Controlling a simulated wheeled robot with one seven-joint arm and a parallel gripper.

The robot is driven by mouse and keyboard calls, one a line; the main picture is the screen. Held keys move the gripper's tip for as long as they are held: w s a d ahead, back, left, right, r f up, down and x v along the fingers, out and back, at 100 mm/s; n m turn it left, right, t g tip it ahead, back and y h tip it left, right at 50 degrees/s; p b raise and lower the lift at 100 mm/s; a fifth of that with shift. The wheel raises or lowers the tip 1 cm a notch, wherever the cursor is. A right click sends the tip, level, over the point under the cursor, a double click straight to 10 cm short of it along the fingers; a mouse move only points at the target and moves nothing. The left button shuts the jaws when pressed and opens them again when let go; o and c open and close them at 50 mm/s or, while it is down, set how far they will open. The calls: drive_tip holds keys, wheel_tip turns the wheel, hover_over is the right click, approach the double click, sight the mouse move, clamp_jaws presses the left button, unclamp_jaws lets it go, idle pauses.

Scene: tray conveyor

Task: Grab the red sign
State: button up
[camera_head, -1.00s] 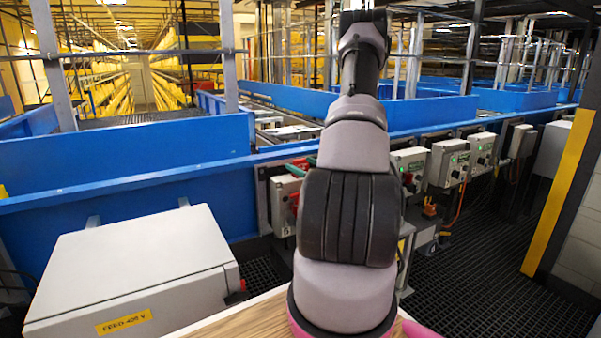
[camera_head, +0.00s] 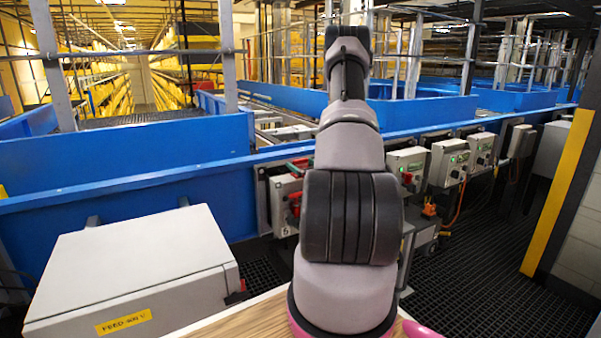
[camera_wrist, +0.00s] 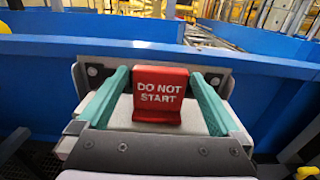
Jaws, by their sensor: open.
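The red sign (camera_wrist: 160,90) reads "DO NOT START" and stands upright in the middle of the wrist view, against a light grey box. My gripper (camera_wrist: 159,73) is open, with one green finger to the left of the sign and one to the right. Gaps show between the sign and both fingers. In the head view a small part of the red sign (camera_head: 300,164) shows left of my arm, which hides the rest of that spot.
A blue conveyor wall (camera_head: 120,185) runs behind the sign. Several control boxes (camera_head: 447,160) hang along it to the right. A large grey box (camera_head: 130,265) stands at front left. Dark grated floor (camera_head: 480,280) lies open at the right.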

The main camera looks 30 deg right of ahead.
drive_tip(key=shift+w, duration=0.45)
drive_tip(key=shift+c, duration=0.3)
drive_tip(key=c, duration=1.3)
drive_tip(key=shift+r, duration=0.1)
